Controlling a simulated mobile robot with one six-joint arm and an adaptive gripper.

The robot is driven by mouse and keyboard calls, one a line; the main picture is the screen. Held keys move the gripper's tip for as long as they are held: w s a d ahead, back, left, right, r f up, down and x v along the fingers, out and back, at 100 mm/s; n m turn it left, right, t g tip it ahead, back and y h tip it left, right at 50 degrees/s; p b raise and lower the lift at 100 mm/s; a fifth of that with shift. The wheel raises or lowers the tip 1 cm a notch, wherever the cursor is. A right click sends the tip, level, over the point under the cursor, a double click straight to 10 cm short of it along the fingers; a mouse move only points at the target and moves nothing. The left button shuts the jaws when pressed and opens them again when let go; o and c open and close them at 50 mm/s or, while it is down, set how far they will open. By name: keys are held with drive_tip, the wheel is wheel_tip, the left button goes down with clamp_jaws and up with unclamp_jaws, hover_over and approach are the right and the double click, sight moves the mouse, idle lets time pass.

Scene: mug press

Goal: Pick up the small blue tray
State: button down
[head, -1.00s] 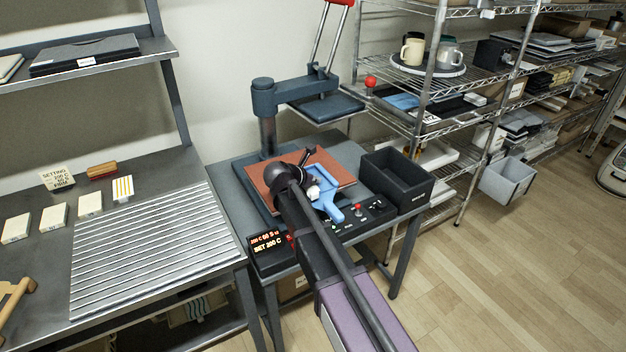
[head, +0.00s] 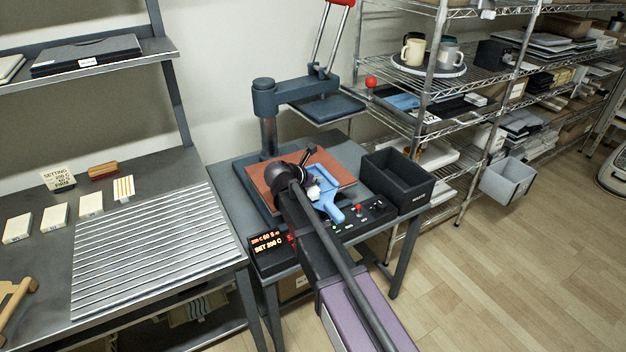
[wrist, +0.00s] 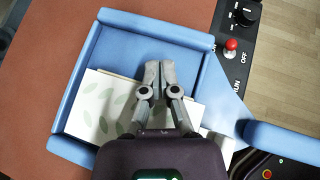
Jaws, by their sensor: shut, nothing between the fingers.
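The small blue tray (wrist: 206,80) has raised side walls and a flat handle (wrist: 280,140) sticking out at its right. It lies on the reddish-brown pad of the press, and shows in the head view (head: 328,208), partly hidden by my arm. A white piece with pale green leaf shapes (wrist: 88,108) lies in the tray. My gripper (wrist: 158,66) is over the tray's inside in the wrist view. Its fingertips are together and hold nothing. The gripper covers part of the leaf-patterned piece. I cannot tell whether the fingertips touch the tray floor.
The press's raised upper plate (head: 333,107) stands behind the pad (head: 262,178). A control panel with a red knob (wrist: 232,45) is close by the tray's handle side. A black bin (head: 400,180) stands to the right. A wire shelf with mugs is behind it.

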drive_tip(key=shift+r+p, duration=0.35)
drive_tip(key=shift+r, duration=0.2)
drive_tip(key=shift+r, duration=0.15)
drive_tip(key=shift+r+p, duration=0.4)
drive_tip(key=shift+p, duration=0.15)
drive_tip(key=s+a, duration=0.7)
drive_tip(key=s, duration=0.2)
drive_tip(key=shift+s+f, duration=0.15)
drive_tip(key=shift+s, duration=0.25)
